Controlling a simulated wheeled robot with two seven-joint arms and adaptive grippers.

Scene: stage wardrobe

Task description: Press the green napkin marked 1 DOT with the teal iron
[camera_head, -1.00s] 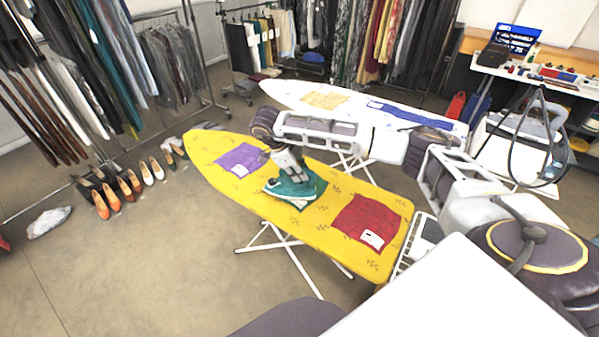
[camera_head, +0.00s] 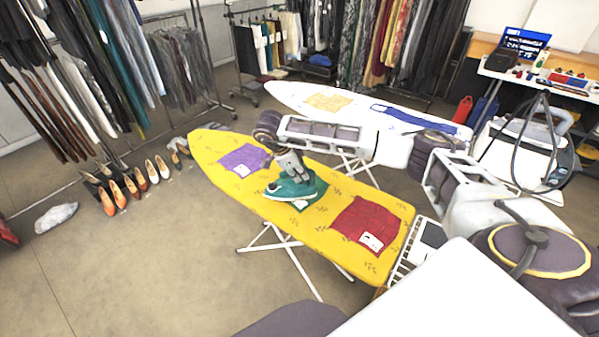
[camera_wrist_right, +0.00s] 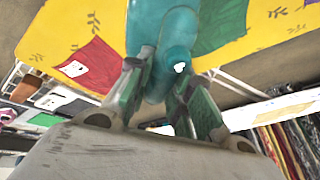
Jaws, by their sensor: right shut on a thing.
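The teal iron (camera_head: 293,188) is on the green napkin (camera_head: 318,199), which lies on the yellow ironing board (camera_head: 216,147). The iron covers much of the napkin; part of it shows at the right and front. A white tag sits at the napkin's front edge, its mark too small to read. My right gripper (camera_head: 288,172) reaches down from above and is shut on the iron. In the right wrist view its fingers (camera_wrist_right: 158,88) clasp the teal handle (camera_wrist_right: 168,45), and the green napkin (camera_wrist_right: 222,22) shows beside it. My left gripper is not in view.
A purple napkin (camera_head: 243,159) and a red napkin (camera_head: 362,222) lie on the same board. Behind stands a white ironing board (camera_head: 283,93) with a yellow and a blue cloth. A white iron station (camera_head: 525,145) is at the right. Shoes and clothes racks stand at the left.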

